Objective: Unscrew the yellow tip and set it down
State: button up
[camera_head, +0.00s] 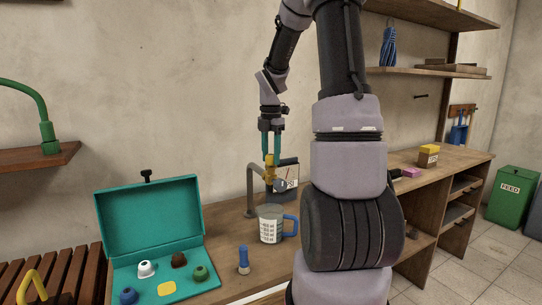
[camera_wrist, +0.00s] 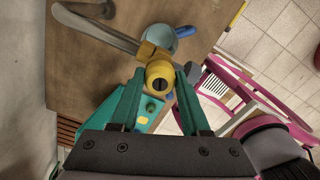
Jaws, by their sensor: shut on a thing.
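The yellow tip (camera_head: 270,174) is at the end of a grey bent pipe (camera_head: 250,192) that rises from the bench. In the wrist view the yellow tip (camera_wrist: 159,72) shows a dark round hole facing the camera, and the grey pipe (camera_wrist: 95,27) runs to its yellow body. My gripper (camera_head: 272,158) comes from above with its teal fingers around the tip; in the wrist view my gripper (camera_wrist: 160,82) has one finger on each side of it. Whether the tip is still joined to the pipe's thread cannot be told.
A measuring jug (camera_head: 269,225) with a blue handle stands below the pipe. An open teal case (camera_head: 150,217) with white, brown, green and blue knobs and a yellow patch lies at left. A blue-topped small bottle (camera_head: 243,259) stands in front. A dark panel (camera_head: 287,172) is behind the tip.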

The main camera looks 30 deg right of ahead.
jog(key=shift+n, duration=0.9)
jog(key=o, duration=0.8)
jog(key=shift+c, duration=0.2)
jog(key=shift+m, duration=0.9)
jog(key=shift+m, duration=0.9)
